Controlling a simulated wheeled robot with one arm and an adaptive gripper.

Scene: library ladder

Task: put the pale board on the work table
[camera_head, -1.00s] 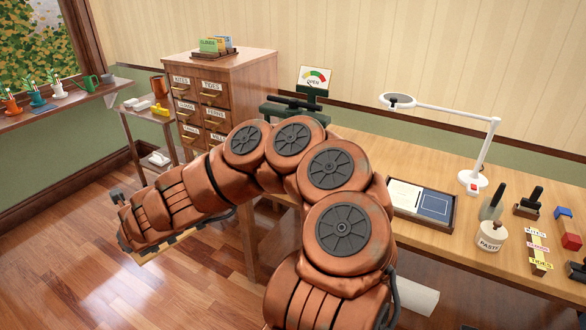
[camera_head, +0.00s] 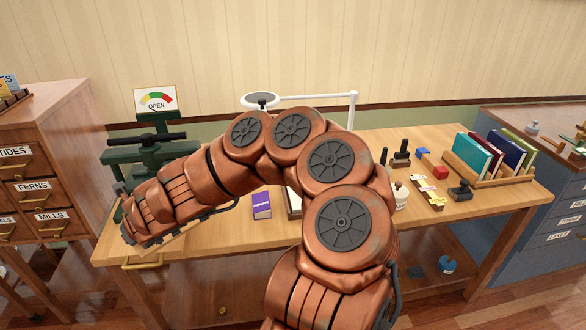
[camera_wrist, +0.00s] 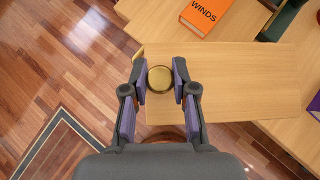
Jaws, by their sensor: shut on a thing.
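The pale board (camera_wrist: 225,80) is a flat light-wood panel with a round brass knob (camera_wrist: 159,79) near one end. In the wrist view my gripper (camera_wrist: 160,82) is shut on this knob, one finger on each side. The board extends right from the fingers, over the work table (camera_wrist: 235,25), and its near end reaches past the table edge above the floor. I cannot tell whether it touches the tabletop. In the head view my arm hides most of the board and the fingers. The work table (camera_head: 350,220) spans the middle there.
An orange book (camera_wrist: 203,15) lies beside the board in the wrist view. A purple book (camera_head: 262,205) and a green press (camera_head: 150,150) are on the table's left part. Paste pot, stamps and upright books (camera_head: 480,160) occupy its right. A card cabinet (camera_head: 40,170) stands left.

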